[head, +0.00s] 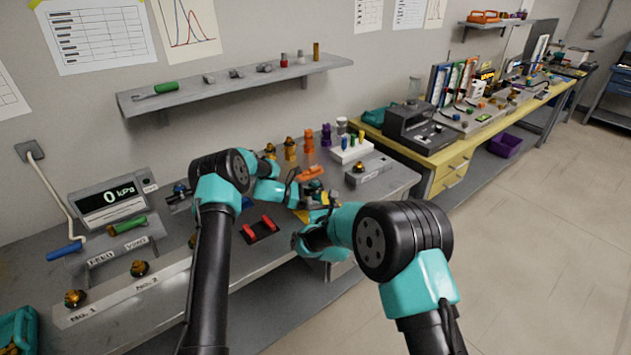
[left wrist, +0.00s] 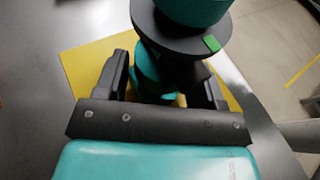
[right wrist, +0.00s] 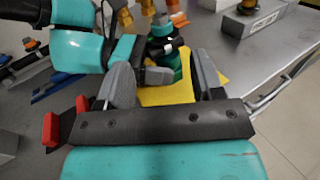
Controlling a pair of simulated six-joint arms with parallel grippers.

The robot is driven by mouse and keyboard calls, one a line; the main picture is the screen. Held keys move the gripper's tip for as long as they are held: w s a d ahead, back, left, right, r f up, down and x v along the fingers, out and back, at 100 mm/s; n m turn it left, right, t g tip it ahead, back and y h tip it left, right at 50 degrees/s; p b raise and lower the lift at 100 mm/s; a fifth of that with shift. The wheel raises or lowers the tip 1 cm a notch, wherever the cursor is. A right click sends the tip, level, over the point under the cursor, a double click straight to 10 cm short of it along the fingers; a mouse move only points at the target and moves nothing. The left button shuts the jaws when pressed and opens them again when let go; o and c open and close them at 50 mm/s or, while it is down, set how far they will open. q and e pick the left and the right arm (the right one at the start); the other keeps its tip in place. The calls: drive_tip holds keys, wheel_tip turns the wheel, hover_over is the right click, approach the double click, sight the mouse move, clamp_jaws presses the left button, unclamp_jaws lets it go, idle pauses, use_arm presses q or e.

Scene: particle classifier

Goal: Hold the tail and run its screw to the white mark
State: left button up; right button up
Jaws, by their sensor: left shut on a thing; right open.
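The part I take to be the tail (right wrist: 165,48) is a dark green and black round piece, upright over a yellow mat (right wrist: 165,95) in the right wrist view. My left gripper (right wrist: 155,75) reaches in from the left and is shut on it low down. In the left wrist view my fingers (left wrist: 168,92) close around a dark and teal shape, largely covered by a black disc with a green tick. My right gripper (right wrist: 165,82) is open, its fingers on either side of the tail with gaps visible. The screw and white mark cannot be made out.
A black stand with red supports (head: 261,229) lies left of the mat. Orange and purple fittings (head: 308,139), a white rack (head: 350,151) and a grey block (head: 367,170) stand behind. A pressure display (head: 112,203) is at left. The bench front edge is close.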

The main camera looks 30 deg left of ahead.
sight(315, 182)
drive_tip(key=shift+w, duration=0.1)
drive_tip(key=shift+x, duration=5.9)
drive_tip(key=c, duration=0.9)
drive_tip(key=shift+m+t+h, duration=0.6)
drive_tip(key=shift+m+h, duration=0.1)
drive_tip(key=shift+h, duration=0.2)
drive_tip(key=shift+r+m+t+h, duration=0.1)
drive_tip(key=shift+m+t+h, duration=0.9)
drive_tip(key=shift+m+h, duration=0.85)
drive_tip(key=shift+n+h, duration=0.25)
drive_tip(key=shift+h, duration=0.2)
